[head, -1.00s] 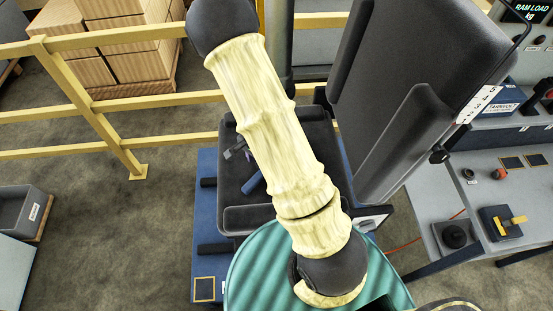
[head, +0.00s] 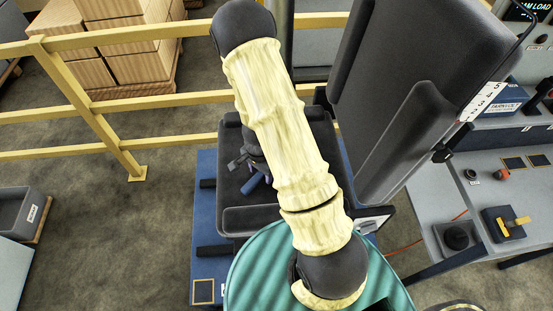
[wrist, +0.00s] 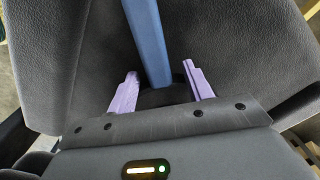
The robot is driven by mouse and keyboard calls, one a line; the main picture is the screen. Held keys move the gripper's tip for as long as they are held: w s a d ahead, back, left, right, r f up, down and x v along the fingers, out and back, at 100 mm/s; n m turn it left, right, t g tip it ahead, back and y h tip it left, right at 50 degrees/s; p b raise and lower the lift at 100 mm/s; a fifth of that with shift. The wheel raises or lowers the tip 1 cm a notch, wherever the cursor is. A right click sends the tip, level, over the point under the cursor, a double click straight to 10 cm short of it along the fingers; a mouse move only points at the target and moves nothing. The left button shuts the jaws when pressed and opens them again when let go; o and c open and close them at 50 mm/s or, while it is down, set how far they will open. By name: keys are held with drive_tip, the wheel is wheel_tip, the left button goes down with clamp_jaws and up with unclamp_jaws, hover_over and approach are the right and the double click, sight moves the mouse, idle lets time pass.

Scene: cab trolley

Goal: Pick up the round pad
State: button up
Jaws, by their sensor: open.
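A dark rounded piece (wrist: 165,97) sits between my fingers in the wrist view, at the near end of a blue bar (wrist: 149,38). It may be the round pad, but my gripper's body hides its near side, so I cannot tell its full shape. My gripper (wrist: 160,70) is open, with one lilac finger on each side of it. I cannot tell whether the fingers touch it. In the head view the blue bar (head: 252,184) lies on the dark seat (head: 240,215), and my arm covers most of the area beside it.
The tall seat back (head: 410,80) rises to the right of my arm. A yellow railing (head: 95,110) runs behind, with stacked boxes (head: 130,60) beyond.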

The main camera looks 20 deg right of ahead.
drive_tip(key=shift+c, duration=0.2)
clamp_jaws()
drive_tip(key=shift+r, duration=0.15)
